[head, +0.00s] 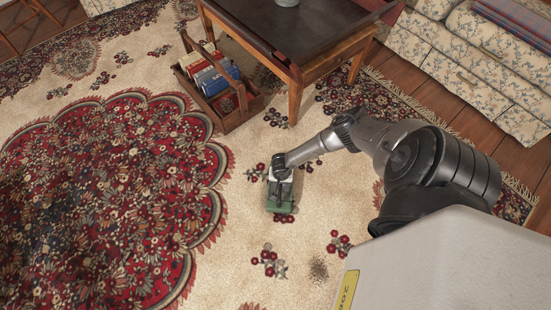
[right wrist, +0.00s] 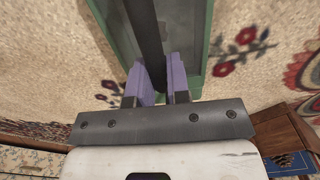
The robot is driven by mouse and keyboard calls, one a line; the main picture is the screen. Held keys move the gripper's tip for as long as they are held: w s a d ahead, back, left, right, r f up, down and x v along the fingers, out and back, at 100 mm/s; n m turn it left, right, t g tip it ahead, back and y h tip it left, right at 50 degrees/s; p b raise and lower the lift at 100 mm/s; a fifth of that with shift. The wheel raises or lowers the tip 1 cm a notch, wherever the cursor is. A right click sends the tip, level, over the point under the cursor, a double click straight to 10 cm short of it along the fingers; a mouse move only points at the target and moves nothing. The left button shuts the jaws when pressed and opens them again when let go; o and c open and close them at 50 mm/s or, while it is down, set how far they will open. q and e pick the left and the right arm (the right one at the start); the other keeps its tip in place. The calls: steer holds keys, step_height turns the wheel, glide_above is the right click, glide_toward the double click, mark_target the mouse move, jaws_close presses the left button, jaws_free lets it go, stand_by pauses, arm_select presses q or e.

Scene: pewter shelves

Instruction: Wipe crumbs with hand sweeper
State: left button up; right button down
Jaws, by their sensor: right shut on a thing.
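The hand sweeper (head: 282,208) is a green box on the patterned rug in the middle of the head view. My right gripper (head: 281,186) is directly above it. In the right wrist view the purple fingers of the gripper (right wrist: 163,84) are shut on the sweeper's dark handle, with the green body (right wrist: 197,50) around it. A small dark brown patch of crumbs (head: 318,270) lies on the beige part of the rug, below and right of the sweeper and apart from it. My left gripper is not in view.
A wooden crate (head: 245,108) with books stands on the rug beside a dark-topped wooden table (head: 306,42). A floral sofa (head: 475,70) is at the upper right. The beige and red rug (head: 100,200) is clear around the sweeper and the crumbs.

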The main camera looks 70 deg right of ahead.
steer(key=r+p, duration=0.1)
steer(key=r, duration=0.1)
steer(key=r+p, duration=0.1)
steer(key=shift+w+r+p, duration=0.2)
steer(key=shift+r+p, duration=0.2)
steer(key=shift+d+r+p, duration=0.1)
steer(key=shift+r+p, duration=0.6)
steer(key=shift+r, duration=0.05)
step_height(320, 180, up, 3)
steer(key=p, duration=0.3)
steer(key=shift+r, duration=0.15)
